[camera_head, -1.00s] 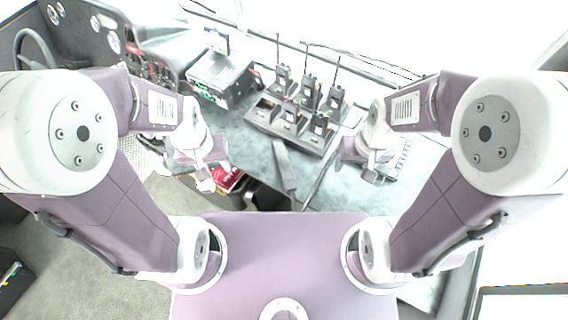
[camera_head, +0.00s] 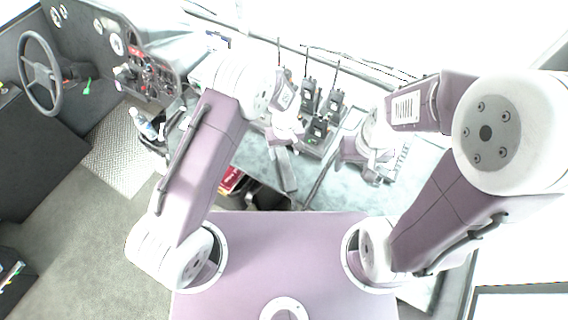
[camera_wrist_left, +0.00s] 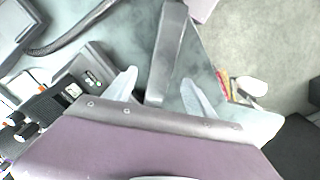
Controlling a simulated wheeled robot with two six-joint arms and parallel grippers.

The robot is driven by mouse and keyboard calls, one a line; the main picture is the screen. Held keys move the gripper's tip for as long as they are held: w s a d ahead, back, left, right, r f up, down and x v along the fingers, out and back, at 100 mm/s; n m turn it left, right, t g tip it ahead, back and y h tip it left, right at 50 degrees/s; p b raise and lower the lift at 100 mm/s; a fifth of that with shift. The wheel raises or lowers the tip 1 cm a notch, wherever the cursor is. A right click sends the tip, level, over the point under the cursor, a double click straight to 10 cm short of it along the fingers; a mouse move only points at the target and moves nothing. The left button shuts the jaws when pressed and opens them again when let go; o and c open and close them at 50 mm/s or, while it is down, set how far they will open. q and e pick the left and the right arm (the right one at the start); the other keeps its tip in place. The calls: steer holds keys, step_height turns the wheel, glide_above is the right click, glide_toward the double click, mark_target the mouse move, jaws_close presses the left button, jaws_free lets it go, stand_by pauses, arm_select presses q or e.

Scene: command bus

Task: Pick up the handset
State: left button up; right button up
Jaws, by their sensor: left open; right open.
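The long dark grey handset (camera_head: 284,172) lies on the grey-green table, near its front edge, in the head view. In the left wrist view the handset (camera_wrist_left: 170,45) runs lengthwise between my two open fingertips. My left gripper (camera_head: 283,140) is open over the far end of the handset; it also shows in the left wrist view (camera_wrist_left: 158,88). I cannot tell how high the fingers are above it. My right gripper (camera_head: 372,172) is open and empty over the right part of the table, apart from the handset.
Several upright radios with antennas (camera_head: 333,103) stand in a charger (camera_head: 312,148) just behind the left gripper. A dark cable (camera_wrist_left: 78,32) crosses the table beside the handset. A red item (camera_head: 231,180) sits below the table's front edge. A steering wheel (camera_head: 40,72) is far left.

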mark_target(284, 160)
arm_select(q)
step_height(284, 160, down, 2)
steer(key=shift+w+f, duration=0.1)
steer(key=shift+f+p, duration=0.3)
steer(key=shift+p, duration=0.2)
steer(key=f, duration=0.2)
steer(key=f+p, duration=0.1)
steer(key=f, duration=0.1)
steer(key=shift+s+a, duration=0.15)
steer(key=shift+s, duration=0.1)
steer(key=shift+w+f, duration=0.1)
steer(key=shift+f, duration=0.1)
jaws_close()
